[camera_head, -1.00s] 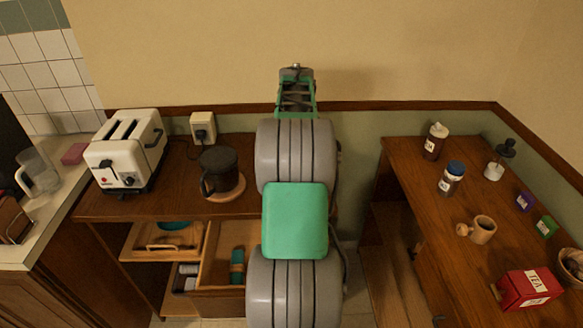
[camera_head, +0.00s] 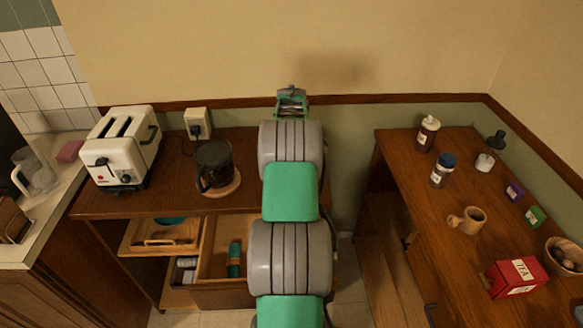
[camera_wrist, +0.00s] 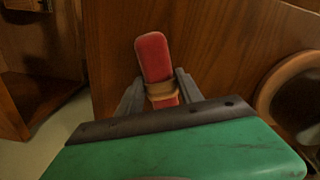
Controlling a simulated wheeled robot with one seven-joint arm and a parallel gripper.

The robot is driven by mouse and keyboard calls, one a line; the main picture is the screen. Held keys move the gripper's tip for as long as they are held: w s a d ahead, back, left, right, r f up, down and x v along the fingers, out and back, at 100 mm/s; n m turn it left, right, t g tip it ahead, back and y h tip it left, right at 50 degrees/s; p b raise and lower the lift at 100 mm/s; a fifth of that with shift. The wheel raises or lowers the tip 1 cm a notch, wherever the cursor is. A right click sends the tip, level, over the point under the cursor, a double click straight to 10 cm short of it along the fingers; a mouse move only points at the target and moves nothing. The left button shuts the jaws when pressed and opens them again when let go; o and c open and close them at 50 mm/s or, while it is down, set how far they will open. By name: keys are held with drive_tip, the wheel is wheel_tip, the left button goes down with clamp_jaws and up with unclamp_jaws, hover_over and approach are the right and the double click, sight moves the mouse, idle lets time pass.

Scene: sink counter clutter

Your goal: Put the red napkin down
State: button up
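The red napkin (camera_wrist: 153,56) is rolled, with a tan band (camera_wrist: 162,91) around it. It stands out between the two grey fingers of my gripper (camera_wrist: 159,78) in the wrist view, and the fingers are closed on it near the band. A brown wooden surface lies behind it; I cannot tell whether the napkin touches it. In the head view my own arm hides the napkin and the fingers.
A white toaster (camera_head: 121,150) and a coffee pot (camera_head: 214,168) stand on the left wooden counter (camera_head: 150,199), above an open drawer (camera_head: 218,265). The right counter (camera_head: 428,190) holds jars, a wooden mug (camera_head: 470,219) and a red tea box (camera_head: 517,278). A gap separates the counters.

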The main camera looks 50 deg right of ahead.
drive_tip(key=shift+o, duration=1.4)
drive_tip(key=shift+r, duration=0.1)
wheel_tip(320, 180, up, 12)
drive_tip(key=b, duration=0.1)
drive_tip(key=w+a+r+n+t, duration=0.1)
drive_tip(key=w+a+r, duration=0.2)
drive_tip(key=a, duration=0.9)
drive_tip(key=w+a+r+n, duration=0.1)
drive_tip(key=w+a+r, duration=0.2)
drive_tip(key=a, duration=0.8)
drive_tip(key=s+a+f+n+t, duration=0.1)
drive_tip(key=s+a, duration=0.3)
drive_tip(key=a, duration=0.4)
drive_tip(key=s+a+f+n+t, duration=0.1)
drive_tip(key=s+a+f, duration=0.2)
drive_tip(key=a, duration=0.5)
drive_tip(key=s+a+f+n, duration=0.1)
drive_tip(key=s+a+f, duration=0.1)
drive_tip(key=s+a, duration=0.3)
drive_tip(key=a, duration=0.3)
drive_tip(key=shift+s+a+f+t, duration=0.25)
drive_tip(key=shift+s+a+t, duration=0.05)
drive_tip(key=shift+t, duration=0.1)
drive_tip(key=shift+c, duration=0.2)
